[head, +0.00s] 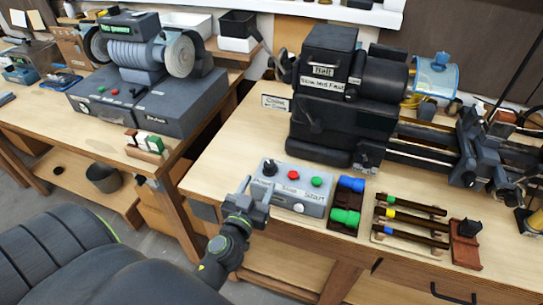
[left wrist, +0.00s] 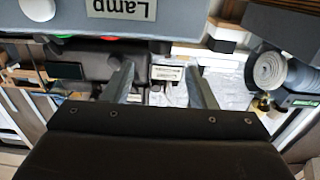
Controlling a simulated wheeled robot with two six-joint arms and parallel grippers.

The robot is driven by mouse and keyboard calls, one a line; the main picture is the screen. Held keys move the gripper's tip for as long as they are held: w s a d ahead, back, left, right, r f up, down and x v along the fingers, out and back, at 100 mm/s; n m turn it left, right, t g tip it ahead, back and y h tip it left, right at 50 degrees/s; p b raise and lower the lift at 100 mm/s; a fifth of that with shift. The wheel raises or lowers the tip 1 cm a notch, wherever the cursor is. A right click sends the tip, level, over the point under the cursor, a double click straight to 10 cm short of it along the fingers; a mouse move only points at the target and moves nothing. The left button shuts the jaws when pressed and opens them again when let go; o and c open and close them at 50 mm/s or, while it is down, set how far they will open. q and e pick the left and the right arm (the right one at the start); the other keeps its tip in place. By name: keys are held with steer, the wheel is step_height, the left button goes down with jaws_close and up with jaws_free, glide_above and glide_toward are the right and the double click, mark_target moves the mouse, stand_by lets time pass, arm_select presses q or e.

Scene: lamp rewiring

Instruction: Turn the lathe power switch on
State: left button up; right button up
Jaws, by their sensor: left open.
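The lathe control box (head: 272,194) is a grey box at the front of the right bench. On top are a black power switch knob (head: 269,168), a red button (head: 291,175), a green button (head: 317,181) and a white lamp button (head: 298,207). My left gripper (head: 257,193) is open and empty at the box's front left corner, below the knob in the picture. I cannot tell if it touches the box. In the left wrist view its fingers (left wrist: 155,82) stand apart, with the box's "Lamp" label (left wrist: 121,9) upside down above them. My right gripper does not show.
The dark lathe (head: 345,100) stands behind the box. Right of the box are a tray with blue and green pieces (head: 346,201) and a rack of rods (head: 410,222). A grinder (head: 145,85) stands on the left bench. A gap separates the benches.

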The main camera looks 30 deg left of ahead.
mark_target(269, 168)
arm_select(q)
steer(key=p+x, duration=0.1)
steer(key=x, duration=0.9)
steer(key=shift+w+a+p, duration=0.15)
steer(key=shift+w+p, duration=0.15)
steer(key=shift+p, duration=0.1)
steer(key=c, duration=1)
